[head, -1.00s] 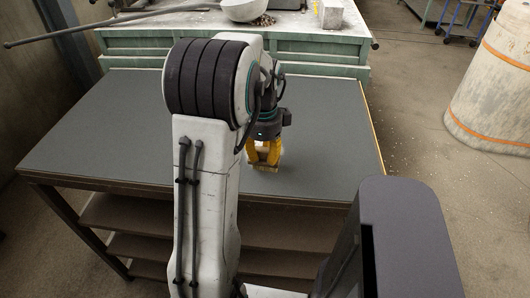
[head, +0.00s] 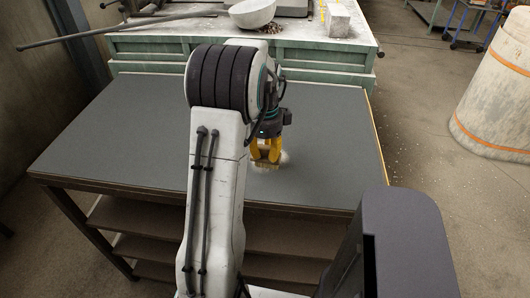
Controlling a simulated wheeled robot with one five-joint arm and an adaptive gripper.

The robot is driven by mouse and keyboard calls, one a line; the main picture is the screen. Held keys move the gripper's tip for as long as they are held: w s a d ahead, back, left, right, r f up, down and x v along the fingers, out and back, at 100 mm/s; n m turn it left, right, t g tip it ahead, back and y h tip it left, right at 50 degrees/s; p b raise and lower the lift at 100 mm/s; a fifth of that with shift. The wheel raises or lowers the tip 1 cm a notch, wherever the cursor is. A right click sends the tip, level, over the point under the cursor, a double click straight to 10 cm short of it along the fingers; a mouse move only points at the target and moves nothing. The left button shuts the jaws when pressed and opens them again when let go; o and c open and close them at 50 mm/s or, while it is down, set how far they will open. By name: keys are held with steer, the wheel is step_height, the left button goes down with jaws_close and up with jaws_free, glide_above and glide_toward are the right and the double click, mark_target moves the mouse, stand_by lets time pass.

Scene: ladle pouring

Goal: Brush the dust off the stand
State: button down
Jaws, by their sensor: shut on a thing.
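The stand (head: 130,130) has a dark grey top and open brown shelves below. My gripper (head: 266,158) points down over the front part of the top, right of the middle. Its yellow fingers are shut on a small pale thing, probably the brush (head: 266,166), which is mostly hidden by the fingers. It appears to touch the top or be just above it. A whitish hazy patch of dust (head: 286,159) shows around the fingertips. My arm hides part of the top.
Behind the stand is a green cabinet (head: 150,48) with a dusty white top. It bears a grey bowl (head: 252,14), a pale block (head: 338,20) and a long rod (head: 110,30). A white barrel with orange bands (head: 497,95) stands at the right.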

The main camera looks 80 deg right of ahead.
steer(key=shift+w+d+f+p, duration=0.1)
steer(key=shift+d+p, duration=1)
steer(key=shift+d, duration=0.7)
steer(key=shift+w+d+p, duration=0.15)
steer(key=shift+d+p, duration=1.9)
steer(key=shift+d, duration=0.35)
steer(key=shift+w+d+p, duration=0.1)
steer(key=shift+d+p, duration=0.8)
steer(key=shift+d, duration=0.2)
steer(key=shift+f, duration=0.1)
steer(key=shift+w, duration=0.1)
